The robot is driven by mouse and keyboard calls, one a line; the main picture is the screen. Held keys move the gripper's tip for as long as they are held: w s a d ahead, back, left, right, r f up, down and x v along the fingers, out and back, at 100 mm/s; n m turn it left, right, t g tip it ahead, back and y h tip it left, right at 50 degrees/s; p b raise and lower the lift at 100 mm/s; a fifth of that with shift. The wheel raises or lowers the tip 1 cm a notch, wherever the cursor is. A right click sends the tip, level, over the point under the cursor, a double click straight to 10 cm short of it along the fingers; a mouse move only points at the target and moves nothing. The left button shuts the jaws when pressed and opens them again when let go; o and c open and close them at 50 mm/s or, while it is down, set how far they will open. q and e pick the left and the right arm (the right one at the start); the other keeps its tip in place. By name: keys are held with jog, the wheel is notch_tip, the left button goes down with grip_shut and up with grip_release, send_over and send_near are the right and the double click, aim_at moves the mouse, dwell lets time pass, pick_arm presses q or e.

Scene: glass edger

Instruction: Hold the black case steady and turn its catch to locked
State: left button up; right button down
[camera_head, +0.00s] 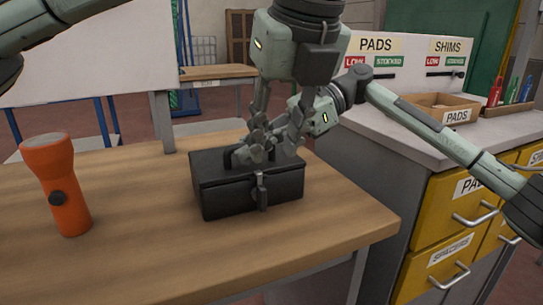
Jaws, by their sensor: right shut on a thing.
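The black case (225,199) sits shut on the wooden table, with a dark handle on its lid. Its grey catch (262,192) is on the front face, with its long part roughly upright. My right gripper (243,152), on the arm from the right, is shut on the handle at the top of the case. My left gripper (277,142) hangs from above over the lid, fingers apart, behind and above the catch and not on it. The two grippers overlap in the view, so their fingertips are partly hidden.
An orange flashlight (58,185) stands upright on the table (140,250) at left. The table front is clear. At right, a counter (405,125) carries a pads tray (440,106) above yellow drawers (450,210). My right arm crosses in front of it.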

dwell(0.3)
jog(key=c, duration=1.5)
grip_release()
jog(key=shift+d, duration=0.1)
